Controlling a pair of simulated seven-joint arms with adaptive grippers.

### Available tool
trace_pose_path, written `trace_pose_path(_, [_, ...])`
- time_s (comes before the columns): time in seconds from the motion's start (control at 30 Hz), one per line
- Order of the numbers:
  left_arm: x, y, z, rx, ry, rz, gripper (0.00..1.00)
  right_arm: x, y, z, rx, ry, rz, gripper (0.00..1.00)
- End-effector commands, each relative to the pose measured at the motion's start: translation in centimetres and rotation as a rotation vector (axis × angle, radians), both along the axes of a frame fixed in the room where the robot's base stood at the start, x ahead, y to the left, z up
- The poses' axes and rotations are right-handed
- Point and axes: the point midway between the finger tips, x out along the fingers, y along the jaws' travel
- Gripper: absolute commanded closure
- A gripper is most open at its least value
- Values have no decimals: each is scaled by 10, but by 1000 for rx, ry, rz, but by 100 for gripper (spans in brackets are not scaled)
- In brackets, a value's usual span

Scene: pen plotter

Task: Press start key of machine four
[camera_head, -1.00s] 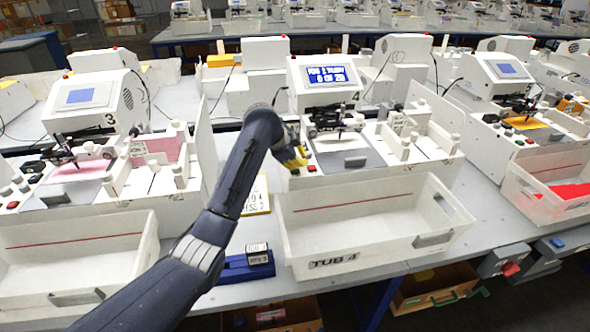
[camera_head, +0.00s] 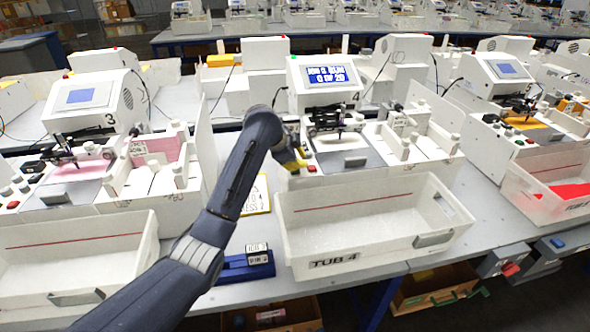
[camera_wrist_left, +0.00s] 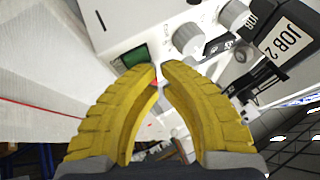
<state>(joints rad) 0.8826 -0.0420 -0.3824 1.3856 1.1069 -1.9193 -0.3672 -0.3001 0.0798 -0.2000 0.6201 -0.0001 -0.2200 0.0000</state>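Machine four (camera_head: 325,98) is a white plotter with a lit blue screen (camera_head: 325,75) and a "4" on its front. My left gripper (camera_head: 301,160) is at the left front of this machine, beside its small keys. In the left wrist view its yellow fingers (camera_wrist_left: 159,70) curve together, tips meeting or nearly so, with nothing clearly held. A green key (camera_wrist_left: 132,57) shows just beyond and left of the tips. A bit of red shows between the fingers. Whether the tips touch a key I cannot tell. My right gripper is out of view.
The white tub marked TUB 4 (camera_head: 345,262) stands in front of machine four. A blue stamp-like block (camera_head: 246,268) lies left of the tub. Machine three (camera_head: 88,118) stands to the left.

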Motion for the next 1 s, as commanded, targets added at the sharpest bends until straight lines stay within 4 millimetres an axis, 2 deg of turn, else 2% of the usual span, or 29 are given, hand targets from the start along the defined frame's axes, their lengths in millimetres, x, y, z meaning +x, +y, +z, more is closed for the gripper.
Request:
trace_pose_path(0.4, [0,1,15,1,0,0,100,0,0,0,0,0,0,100])
trace_pose_path(0.77, [0,0,17,0,-1,0,100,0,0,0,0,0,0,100])
trace_pose_path(1.0, [1,0,35,0,-2,0,100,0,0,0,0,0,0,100])
